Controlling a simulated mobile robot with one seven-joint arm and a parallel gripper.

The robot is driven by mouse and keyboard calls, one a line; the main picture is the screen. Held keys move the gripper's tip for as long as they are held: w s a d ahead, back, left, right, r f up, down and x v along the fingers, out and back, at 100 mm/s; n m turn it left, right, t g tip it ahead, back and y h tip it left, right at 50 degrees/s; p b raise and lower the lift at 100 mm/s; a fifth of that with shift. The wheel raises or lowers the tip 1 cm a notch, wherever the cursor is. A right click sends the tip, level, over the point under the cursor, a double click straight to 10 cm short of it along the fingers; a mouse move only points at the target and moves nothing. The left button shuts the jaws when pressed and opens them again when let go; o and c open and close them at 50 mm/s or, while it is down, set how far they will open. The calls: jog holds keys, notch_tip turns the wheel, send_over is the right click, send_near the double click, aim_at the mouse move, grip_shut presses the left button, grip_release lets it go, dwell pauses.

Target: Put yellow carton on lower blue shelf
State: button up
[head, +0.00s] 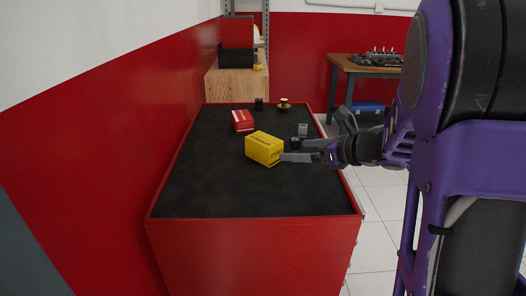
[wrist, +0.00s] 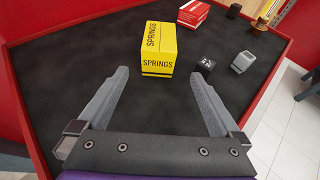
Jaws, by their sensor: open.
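The yellow carton (head: 264,148) stands on the black top of a red cabinet (head: 190,206). In the wrist view the carton (wrist: 158,48), printed "SPRINGS", is just beyond the fingertips, roughly centred between them. My gripper (head: 287,150) is open and empty, close to the carton's right side in the head view. Its two fingers also show spread in the wrist view (wrist: 160,78). I cannot make out a lower blue shelf in either view.
A red and white box (head: 243,121), a grey part (head: 302,130), a small black block (wrist: 206,65) and a brass-coloured part (head: 284,103) share the cabinet top. The near half is clear. A wooden workbench (head: 358,68) stands at the back, with a blue item (head: 368,106) beneath.

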aim_at(265, 150)
jog(key=x, duration=1.3)
jog(key=shift+s+a+f+b, duration=0.1)
jog(key=shift+b, duration=0.2)
grip_shut()
